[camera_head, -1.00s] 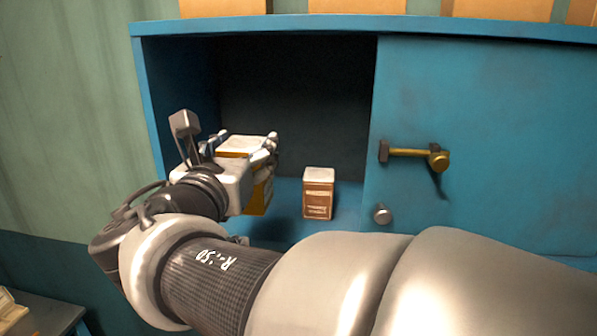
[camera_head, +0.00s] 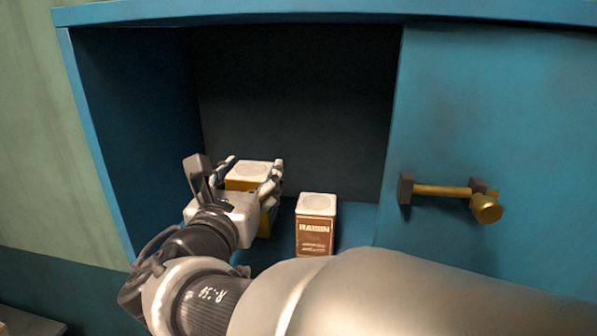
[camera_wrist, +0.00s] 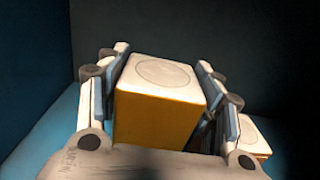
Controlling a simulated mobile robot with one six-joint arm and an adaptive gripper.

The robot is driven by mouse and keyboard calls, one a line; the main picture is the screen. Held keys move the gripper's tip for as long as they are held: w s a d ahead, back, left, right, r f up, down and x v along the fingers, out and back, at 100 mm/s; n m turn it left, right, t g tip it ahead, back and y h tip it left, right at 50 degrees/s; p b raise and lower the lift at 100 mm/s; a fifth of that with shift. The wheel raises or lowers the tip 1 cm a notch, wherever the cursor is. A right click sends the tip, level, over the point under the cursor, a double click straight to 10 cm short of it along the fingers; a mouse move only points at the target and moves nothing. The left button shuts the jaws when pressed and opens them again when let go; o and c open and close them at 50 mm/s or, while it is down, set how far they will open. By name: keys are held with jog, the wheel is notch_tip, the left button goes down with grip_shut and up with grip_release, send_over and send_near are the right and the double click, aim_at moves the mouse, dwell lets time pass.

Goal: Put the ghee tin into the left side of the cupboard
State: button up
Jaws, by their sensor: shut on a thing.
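The ghee tin (camera_head: 250,174) is a yellow box with a pale top and a round lid mark. It also fills the middle of the wrist view (camera_wrist: 160,110). My gripper (camera_head: 254,182) is shut on it, with a finger along each side. The tin is upright, inside the open left side of the blue cupboard (camera_head: 140,110). Its base is hidden by my gripper in the head view, so I cannot tell whether it touches the shelf.
A brown raisin tin (camera_head: 315,228) with a pale top stands on the shelf just right of my gripper. A blue door (camera_head: 480,130) with a brass handle (camera_head: 445,191) covers the right side. Room shows left of the tin, by the side wall.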

notch_tip(320, 180, down, 2)
jog(key=shift+s+f, duration=0.15)
jog(key=shift+f, duration=0.05)
jog(key=shift+w+f, duration=0.2)
jog(key=shift+f, duration=0.3)
jog(key=shift+s+d, duration=0.1)
jog(key=shift+f, duration=0.15)
jog(key=o, duration=1.6)
jog(key=shift+o, duration=0.2)
